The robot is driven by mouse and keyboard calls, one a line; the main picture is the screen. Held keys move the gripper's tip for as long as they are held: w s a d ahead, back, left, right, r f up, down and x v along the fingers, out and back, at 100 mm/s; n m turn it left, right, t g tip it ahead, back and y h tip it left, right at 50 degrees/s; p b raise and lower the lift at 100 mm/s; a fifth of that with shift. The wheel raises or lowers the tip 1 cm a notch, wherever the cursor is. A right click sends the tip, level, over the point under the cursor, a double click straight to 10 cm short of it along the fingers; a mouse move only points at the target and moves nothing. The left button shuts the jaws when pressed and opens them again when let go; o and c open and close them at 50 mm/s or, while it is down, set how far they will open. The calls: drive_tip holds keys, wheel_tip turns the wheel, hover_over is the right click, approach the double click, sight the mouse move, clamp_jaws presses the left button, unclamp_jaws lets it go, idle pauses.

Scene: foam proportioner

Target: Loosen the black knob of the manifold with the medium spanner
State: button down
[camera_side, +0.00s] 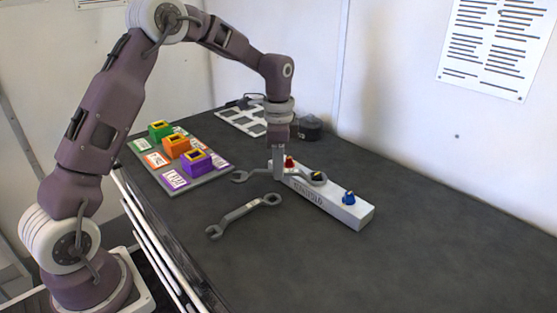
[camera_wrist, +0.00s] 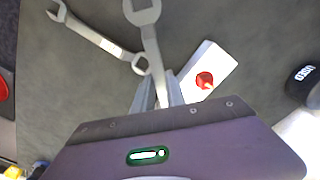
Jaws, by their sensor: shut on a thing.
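The white manifold (camera_side: 335,203) lies on the dark table with a red knob (camera_side: 290,162), a black knob (camera_side: 316,176) and a blue knob (camera_side: 348,198). My gripper (camera_side: 279,177) is shut on a grey spanner (camera_side: 259,174), beside the red knob. The spanner's ring end appears around the black knob; its open end points left. In the wrist view, the held spanner (camera_wrist: 151,40) passes between my fingers (camera_wrist: 160,95), and the red knob (camera_wrist: 204,80) shows to their right. The black knob is hidden there. A second spanner (camera_side: 243,213) lies loose on the table.
A grey tray (camera_side: 190,184) with green, orange and purple blocks stands left of the manifold. A white grid-like panel (camera_side: 240,119) lies behind. A black pot (camera_side: 310,130) stands near the wall. The table's right side is clear.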

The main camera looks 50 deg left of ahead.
drive_tip(key=shift+s+d+n, duration=0.65)
drive_tip(key=shift+d+n, duration=0.25)
drive_tip(key=shift+n, duration=0.3)
drive_tip(key=d+n, duration=0.1)
drive_tip(key=s+d+n, duration=0.1)
drive_tip(key=n, duration=0.1)
drive_tip(key=shift+d, duration=0.15)
drive_tip(key=d+n, duration=0.1)
drive_tip(key=n, duration=0.1)
drive_tip(key=d+n, duration=0.2)
drive_tip(key=shift+s+d, duration=0.15)
drive_tip(key=shift+d, duration=0.1)
drive_tip(key=d+n, duration=0.2)
drive_tip(key=n, duration=0.1)
drive_tip(key=shift+w+d, duration=0.15)
drive_tip(key=shift+w, duration=0.15)
drive_tip(key=shift+s+a+m, duration=0.2)
drive_tip(key=shift+a+m, duration=0.55)
drive_tip(key=shift+m, duration=0.05)
wheel_tip(320, 180, up, 6)
